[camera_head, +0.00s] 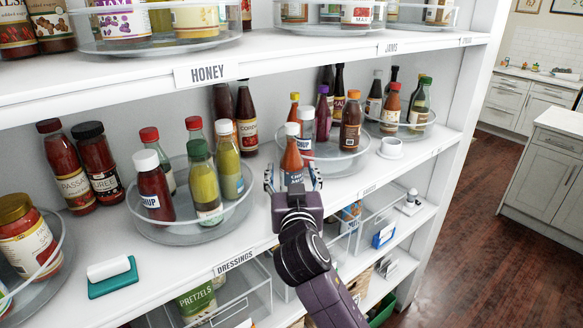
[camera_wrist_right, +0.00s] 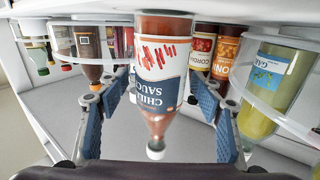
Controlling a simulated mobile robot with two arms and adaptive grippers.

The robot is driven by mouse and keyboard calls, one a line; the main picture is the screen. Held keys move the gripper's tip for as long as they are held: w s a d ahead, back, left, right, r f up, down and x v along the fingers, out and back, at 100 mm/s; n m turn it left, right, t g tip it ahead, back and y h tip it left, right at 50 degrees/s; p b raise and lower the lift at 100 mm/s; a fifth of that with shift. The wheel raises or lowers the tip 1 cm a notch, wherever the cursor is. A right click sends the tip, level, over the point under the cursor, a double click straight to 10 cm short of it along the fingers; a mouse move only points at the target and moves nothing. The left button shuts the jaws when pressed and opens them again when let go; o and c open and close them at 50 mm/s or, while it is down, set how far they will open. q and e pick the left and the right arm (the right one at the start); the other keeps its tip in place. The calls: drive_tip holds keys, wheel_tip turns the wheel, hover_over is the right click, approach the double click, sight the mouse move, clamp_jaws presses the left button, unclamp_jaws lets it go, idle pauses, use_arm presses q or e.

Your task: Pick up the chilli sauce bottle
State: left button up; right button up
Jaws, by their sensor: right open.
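The chilli sauce bottle (camera_head: 292,160), orange-red with a white cap, stands upright near the front edge of the middle shelf. In the right wrist view, which is upside down, the bottle (camera_wrist_right: 158,88) shows a white and blue label with red chillies. My right gripper (camera_head: 292,178) is open, with one finger on each side of the bottle. In the right wrist view, gaps show between the bottle and both fingers of the gripper (camera_wrist_right: 160,100). My left gripper is not in view.
A turntable of dressings (camera_head: 180,232) stands left of the bottle, and another turntable (camera_head: 340,163) with bottles is behind it to the right. A white round object (camera_head: 391,148) and a teal-based brush-like object (camera_head: 112,276) lie on the shelf. The upper shelf (camera_head: 290,52) hangs above.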

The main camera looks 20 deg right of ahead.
drive_tip(key=c, duration=1.5)
drive_tip(key=shift+r, duration=0.15)
drive_tip(key=shift+c, duration=0.5)
